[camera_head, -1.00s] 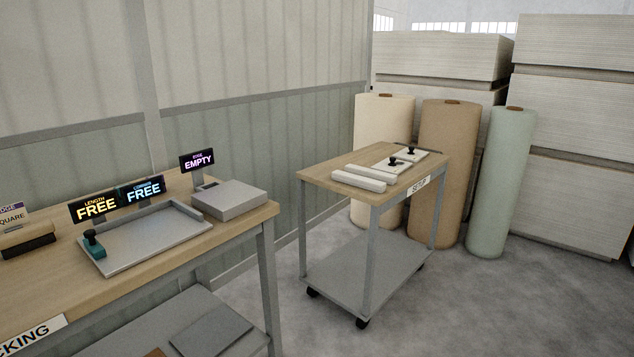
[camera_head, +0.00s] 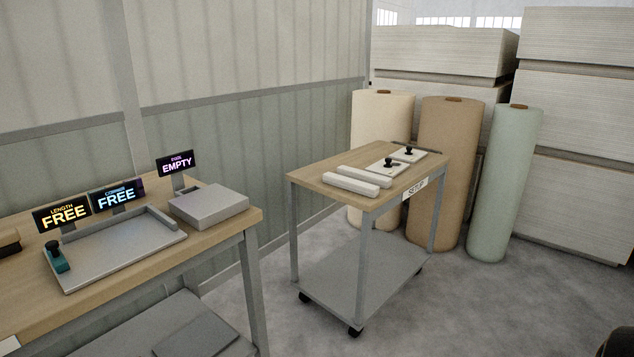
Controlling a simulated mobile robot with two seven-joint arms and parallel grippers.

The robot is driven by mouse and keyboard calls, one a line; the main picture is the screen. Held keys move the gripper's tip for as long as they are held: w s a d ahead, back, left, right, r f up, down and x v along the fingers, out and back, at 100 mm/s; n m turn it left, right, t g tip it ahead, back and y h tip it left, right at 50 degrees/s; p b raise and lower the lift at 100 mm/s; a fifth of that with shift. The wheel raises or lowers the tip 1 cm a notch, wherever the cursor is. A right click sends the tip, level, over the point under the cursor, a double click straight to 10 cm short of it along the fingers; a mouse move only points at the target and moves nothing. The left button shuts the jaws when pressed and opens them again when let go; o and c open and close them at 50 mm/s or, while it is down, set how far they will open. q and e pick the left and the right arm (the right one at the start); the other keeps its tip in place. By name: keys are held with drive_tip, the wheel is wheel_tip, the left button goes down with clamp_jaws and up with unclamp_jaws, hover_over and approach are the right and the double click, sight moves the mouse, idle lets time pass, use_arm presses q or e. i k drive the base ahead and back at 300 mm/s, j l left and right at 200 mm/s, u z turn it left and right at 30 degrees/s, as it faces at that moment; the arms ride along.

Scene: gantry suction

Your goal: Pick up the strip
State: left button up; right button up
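Two pale strips lie side by side on the near left part of the wooden-topped setup cart. The nearer strip (camera_head: 350,184) is at the cart's front left, and the farther strip (camera_head: 364,175) lies just behind it. I cannot tell which of them the task means. Neither of my grippers is in view, and nothing is seen touching the strips.
The cart (camera_head: 322,176) also bears two flat plates with black knobs (camera_head: 389,163). A workbench (camera_head: 225,222) at the left carries a grey tray (camera_head: 120,255), a grey box (camera_head: 209,204) and lit signs. Large rolls (camera_head: 450,170) and stacked boards stand behind. Grey floor is open at the right.

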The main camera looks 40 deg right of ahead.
sight(366, 189)
drive_tip(key=l+u, duration=0.4)
drive_tip(key=l, duration=0.5)
drive_tip(key=l+u, duration=0.4)
drive_tip(key=l, duration=0.55)
drive_tip(key=k+l, duration=0.1)
drive_tip(key=l, duration=0.35)
drive_tip(key=l+u, duration=0.1)
drive_tip(key=l, duration=0.4)
drive_tip(key=k+l, duration=0.15)
drive_tip(key=l, duration=0.3)
drive_tip(key=k+l, duration=0.1)
drive_tip(key=l, duration=0.35)
drive_tip(key=u, duration=0.05)
